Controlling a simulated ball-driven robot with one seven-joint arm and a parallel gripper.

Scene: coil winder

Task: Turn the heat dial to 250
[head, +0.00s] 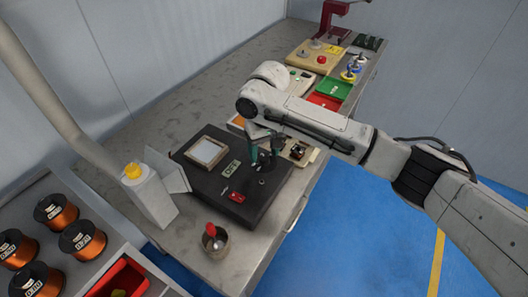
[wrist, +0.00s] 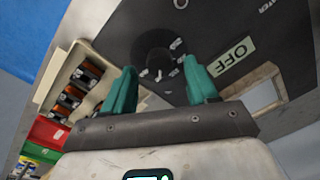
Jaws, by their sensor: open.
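The heat dial (wrist: 153,48) is a round black knob on a dark panel (wrist: 225,22), with small pale number labels around it, seen in the wrist view. The numbers are too small to read, and I cannot tell its setting. My gripper (wrist: 161,72) is open, its two teal fingers apart and pointing at the panel, with the dial showing between and beyond the fingertips. No contact with the dial shows. In the head view my gripper (head: 262,152) is over the right part of the black unit (head: 215,190), and the dial is largely hidden there.
The black unit also carries an OFF label (wrist: 235,57), a pale framed window (head: 207,152) and a red switch (head: 237,197). A cup with a red-handled tool (head: 215,242) stands at the bench's front. Copper spools (head: 82,239) are at left; green and red trays (head: 334,89) lie behind.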

